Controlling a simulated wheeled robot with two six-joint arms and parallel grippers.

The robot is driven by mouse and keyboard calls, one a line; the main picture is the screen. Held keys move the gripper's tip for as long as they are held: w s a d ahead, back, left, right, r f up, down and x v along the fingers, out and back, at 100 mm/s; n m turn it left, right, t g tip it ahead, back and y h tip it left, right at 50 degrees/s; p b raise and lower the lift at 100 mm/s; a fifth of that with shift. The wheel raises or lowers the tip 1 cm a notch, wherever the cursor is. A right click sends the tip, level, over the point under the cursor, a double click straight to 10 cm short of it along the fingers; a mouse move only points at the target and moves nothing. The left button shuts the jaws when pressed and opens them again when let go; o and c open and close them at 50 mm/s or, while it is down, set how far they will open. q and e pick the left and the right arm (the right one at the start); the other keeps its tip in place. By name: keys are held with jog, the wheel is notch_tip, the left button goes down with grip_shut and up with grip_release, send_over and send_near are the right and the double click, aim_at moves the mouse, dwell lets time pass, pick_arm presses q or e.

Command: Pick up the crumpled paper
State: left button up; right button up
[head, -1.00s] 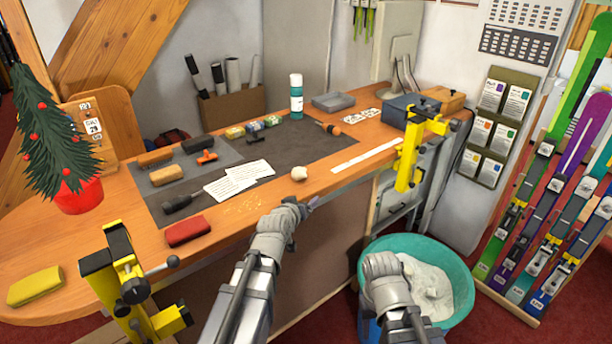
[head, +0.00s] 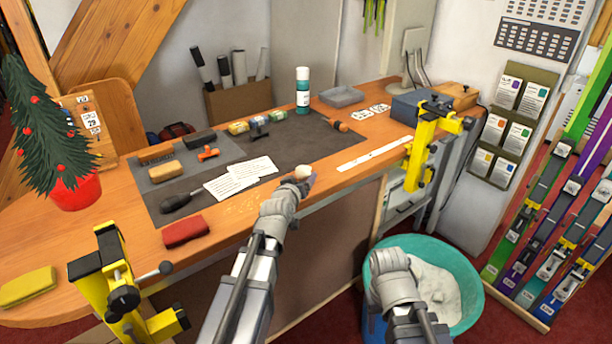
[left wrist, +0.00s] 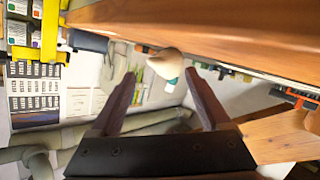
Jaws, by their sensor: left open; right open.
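The crumpled paper (head: 303,172) is a small off-white ball on the bench near its front edge, beside the dark mat. My left gripper (head: 308,185) is right at it on the near side and partly hides it. In the left wrist view the paper (left wrist: 168,65) shows just beyond and between the two fingertips (left wrist: 160,74), which are apart with nothing clamped between them. My right gripper (head: 390,268) is over the teal bin, away from the paper; its fingers are mostly hidden by its own body.
A teal bin (head: 470,300) with white contents stands on the floor.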

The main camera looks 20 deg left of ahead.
aim_at(303, 175)
pick_arm(q)
jog(key=shift+b+x, duration=0.75)
jog(key=shift+x, duration=1.95)
jog(key=shift+s+a, duration=0.1)
jog(key=shift+a, duration=0.05)
jog(key=shift+c, duration=0.3)
jog(key=c, duration=1)
